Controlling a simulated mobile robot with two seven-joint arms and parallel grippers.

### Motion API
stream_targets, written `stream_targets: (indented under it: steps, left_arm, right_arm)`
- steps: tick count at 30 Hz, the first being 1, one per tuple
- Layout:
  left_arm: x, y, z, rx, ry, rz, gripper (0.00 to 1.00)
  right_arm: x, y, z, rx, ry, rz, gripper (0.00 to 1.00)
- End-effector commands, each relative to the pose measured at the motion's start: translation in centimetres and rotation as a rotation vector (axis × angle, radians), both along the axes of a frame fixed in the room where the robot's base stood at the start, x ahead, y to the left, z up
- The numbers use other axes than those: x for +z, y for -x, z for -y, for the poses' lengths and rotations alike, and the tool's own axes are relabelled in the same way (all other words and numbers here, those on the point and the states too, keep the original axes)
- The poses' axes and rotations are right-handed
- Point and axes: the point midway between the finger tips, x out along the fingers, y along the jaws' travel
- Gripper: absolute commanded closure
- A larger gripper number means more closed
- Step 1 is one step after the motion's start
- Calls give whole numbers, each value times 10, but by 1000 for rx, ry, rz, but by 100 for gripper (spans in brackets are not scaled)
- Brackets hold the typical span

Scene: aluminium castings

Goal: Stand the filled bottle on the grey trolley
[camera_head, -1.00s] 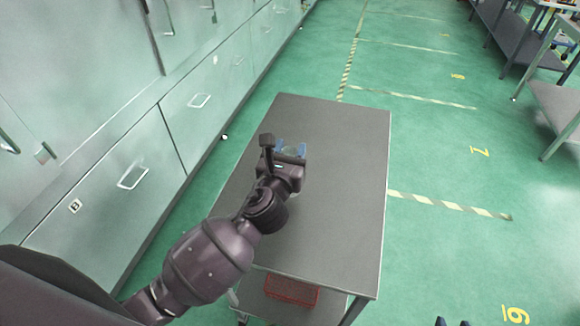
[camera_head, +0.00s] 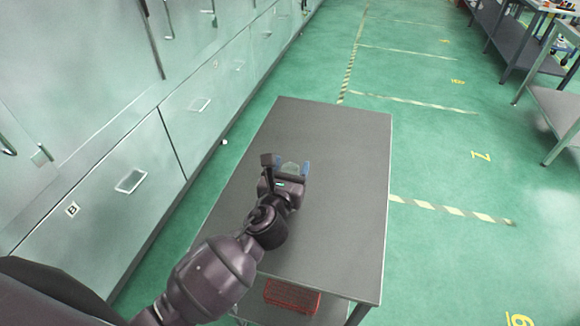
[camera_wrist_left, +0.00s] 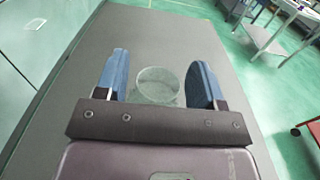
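The bottle (camera_head: 290,167) is see-through and pale. It stands on the top of the grey trolley (camera_head: 345,190), left of its middle. In the left wrist view the bottle (camera_wrist_left: 158,84) shows its round rim from above; how full it is cannot be told. My left gripper (camera_head: 292,168) has its blue fingers on either side of the bottle. In the left wrist view its fingers (camera_wrist_left: 160,82) are apart, with a small gap showing on each side of the bottle. My right gripper is not in view.
The rest of the trolley top is bare. A red crate (camera_head: 291,296) sits on its lower shelf. Pale cabinets with drawers (camera_head: 130,180) line the left side. Grey work tables (camera_head: 550,105) stand at the upper right. Green floor (camera_head: 450,260) is open to the trolley's right.

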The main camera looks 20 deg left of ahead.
Motion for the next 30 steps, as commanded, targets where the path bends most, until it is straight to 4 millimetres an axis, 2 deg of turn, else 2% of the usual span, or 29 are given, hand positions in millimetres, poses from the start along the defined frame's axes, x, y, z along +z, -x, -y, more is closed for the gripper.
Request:
stream_targets:
  steps: [11,14,24,30]
  left_arm:
    - [4,0,0,0,-1,1,32]
    - [2,10,0,0,-1,0,32]
    - [2,73,0,0,0,-3,32]
    - [3,104,1,0,-1,-1,32]
  right_arm:
    - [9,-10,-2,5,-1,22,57]
    - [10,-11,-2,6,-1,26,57]
    - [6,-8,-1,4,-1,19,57]
    - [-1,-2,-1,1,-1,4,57]
